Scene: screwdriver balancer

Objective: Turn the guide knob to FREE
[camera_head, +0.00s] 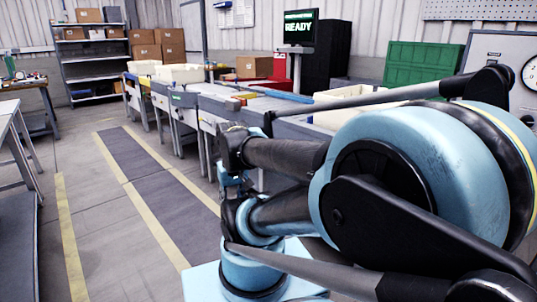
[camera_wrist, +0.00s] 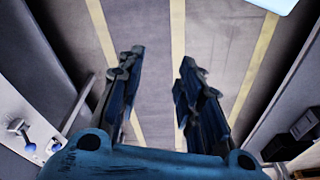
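My gripper (camera_wrist: 160,62) is open and empty in the wrist view. Its two dark blue fingers stand well apart above the grey floor with yellow lines. I cannot make out the guide knob or a FREE mark for certain in either view. A pale panel (camera_wrist: 12,102) at the lower left of the wrist view carries a small blue-and-white lever or knob (camera_wrist: 19,126) and a round blue part (camera_wrist: 57,147). Both are left of my gripper and apart from it. I cannot tell whether either is the guide knob. My arm covers much of the right of the head view.
A row of workbenches (camera_head: 205,106) with bins runs along the aisle. A screen reading READY (camera_head: 298,28) stands behind it. A white board with a dial (camera_head: 492,48) is at the right, partly behind my arm. The marked aisle floor (camera_head: 165,190) is clear.

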